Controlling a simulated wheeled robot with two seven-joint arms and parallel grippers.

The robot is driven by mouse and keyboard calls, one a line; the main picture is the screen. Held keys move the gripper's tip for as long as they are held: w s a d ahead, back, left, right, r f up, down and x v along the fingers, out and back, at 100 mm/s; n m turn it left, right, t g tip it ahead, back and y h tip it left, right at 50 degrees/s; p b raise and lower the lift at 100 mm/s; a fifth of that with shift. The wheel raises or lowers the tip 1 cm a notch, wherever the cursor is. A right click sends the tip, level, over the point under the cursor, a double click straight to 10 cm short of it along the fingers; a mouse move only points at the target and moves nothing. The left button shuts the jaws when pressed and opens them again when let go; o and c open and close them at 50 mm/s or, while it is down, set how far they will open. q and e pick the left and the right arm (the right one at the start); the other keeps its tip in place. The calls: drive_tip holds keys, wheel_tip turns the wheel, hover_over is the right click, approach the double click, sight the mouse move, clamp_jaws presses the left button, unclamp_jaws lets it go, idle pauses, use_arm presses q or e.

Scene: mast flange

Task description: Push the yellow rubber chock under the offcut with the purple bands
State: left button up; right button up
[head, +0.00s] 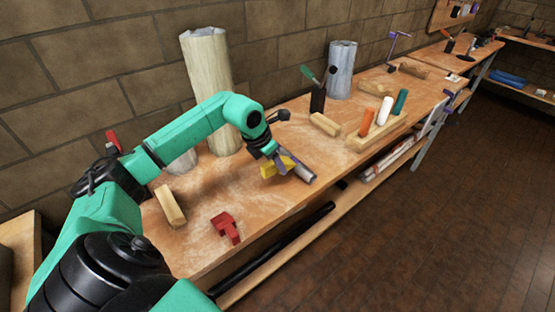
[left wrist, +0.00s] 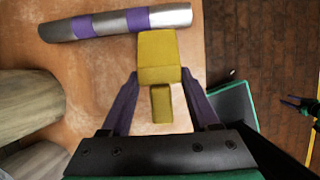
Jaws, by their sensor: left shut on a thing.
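The yellow rubber chock (head: 268,170) is on the workbench at the end of my left arm. The offcut with the purple bands (head: 304,174) is a grey metal cylinder lying just beyond the chock. In the left wrist view the offcut (left wrist: 115,22) runs across the top left, and the chock's far end is close to its right part. I cannot tell whether they touch. My left gripper (head: 279,165) partly hides both in the head view.
A red clamp-like piece (head: 227,228) and a wooden block (head: 170,206) lie on the near bench (head: 205,260). A tall pale log (head: 207,80) stands behind my arm. A wooden rack with coloured handles (head: 375,135) lies farther right. The bench's front edge is close to the offcut.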

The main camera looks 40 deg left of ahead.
use_arm(q)
drive_tip(key=shift+w+f+b, duration=0.25)
drive_tip(key=shift+w+b, duration=0.05)
drive_tip(key=shift+b, duration=0.1)
wheel_tip(320, 180, down, 3)
drive_tip(key=b, duration=0.2)
drive_tip(key=shift+f+b, duration=0.2)
drive_tip(key=shift+b, duration=0.2)
wheel_tip(320, 180, down, 3)
drive_tip(key=shift+w+r+b, duration=0.1)
drive_tip(key=shift+r+b, duration=0.1)
drive_tip(key=shift+b, duration=0.85)
drive_tip(key=shift+f+b, duration=0.65)
drive_tip(key=shift+f, duration=0.15)
use_arm(e)
wheel_tip(320, 180, down, 7)
drive_tip(key=w, duration=0.1)
drive_tip(key=shift+w, duration=0.15)
use_arm(q)
drive_tip(key=shift+w+d, duration=0.15)
drive_tip(key=shift+w, duration=0.35)
drive_tip(key=shift+w+d, duration=0.15)
drive_tip(key=shift+w, duration=0.35)
use_arm(e)
drive_tip(key=shift+w+r, duration=0.1)
drive_tip(key=shift+r, duration=0.1)
use_arm(q)
drive_tip(key=o, duration=1.5)
drive_tip(key=shift+o, duration=0.2)
